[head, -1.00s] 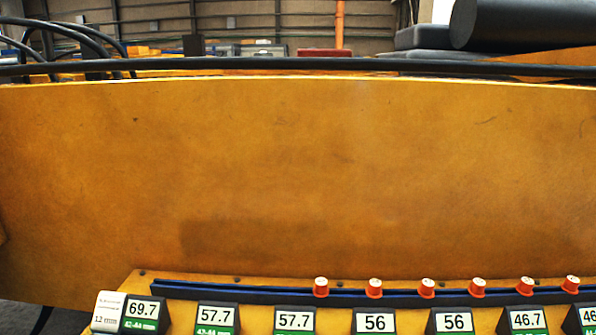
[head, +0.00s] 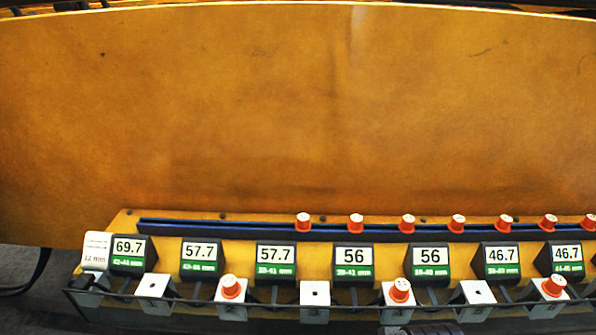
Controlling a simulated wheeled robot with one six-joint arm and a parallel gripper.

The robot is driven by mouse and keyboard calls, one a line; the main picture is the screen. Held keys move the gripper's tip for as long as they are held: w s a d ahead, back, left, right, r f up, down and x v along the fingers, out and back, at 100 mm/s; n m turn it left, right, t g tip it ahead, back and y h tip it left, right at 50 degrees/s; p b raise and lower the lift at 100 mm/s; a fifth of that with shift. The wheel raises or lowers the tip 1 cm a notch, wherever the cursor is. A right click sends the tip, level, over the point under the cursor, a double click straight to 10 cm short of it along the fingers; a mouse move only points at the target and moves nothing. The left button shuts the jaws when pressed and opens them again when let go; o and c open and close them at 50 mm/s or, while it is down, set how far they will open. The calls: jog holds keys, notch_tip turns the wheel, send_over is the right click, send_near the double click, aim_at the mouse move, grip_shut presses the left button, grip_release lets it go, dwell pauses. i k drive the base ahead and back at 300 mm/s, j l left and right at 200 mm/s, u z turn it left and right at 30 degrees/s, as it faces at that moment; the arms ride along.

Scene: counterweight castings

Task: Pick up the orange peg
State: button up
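Several orange pegs with white tops are in the head view. A row of them stands upright along the blue rail (head: 200,228), one being the orange peg on the rail's left part (head: 303,223). Three more stand on white blocks in the front row: a left orange peg (head: 231,287), a middle orange peg (head: 400,290) and a right orange peg (head: 553,286). The frames do not show which peg is meant. Other white blocks, such as the left white block (head: 153,286), show a bare top with a small dark hole. My gripper is not in view.
Black display boxes (head: 198,258) with numbers and green labels stand between rail and front blocks. A thin dark bar (head: 270,304) runs along the front of the blocks. A large, bare orange-brown panel (head: 300,110) rises behind. A white label box (head: 96,251) stands at left.

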aim_at(303, 225)
jog(key=i+j+z, duration=0.1)
jog(key=i+j, duration=0.65)
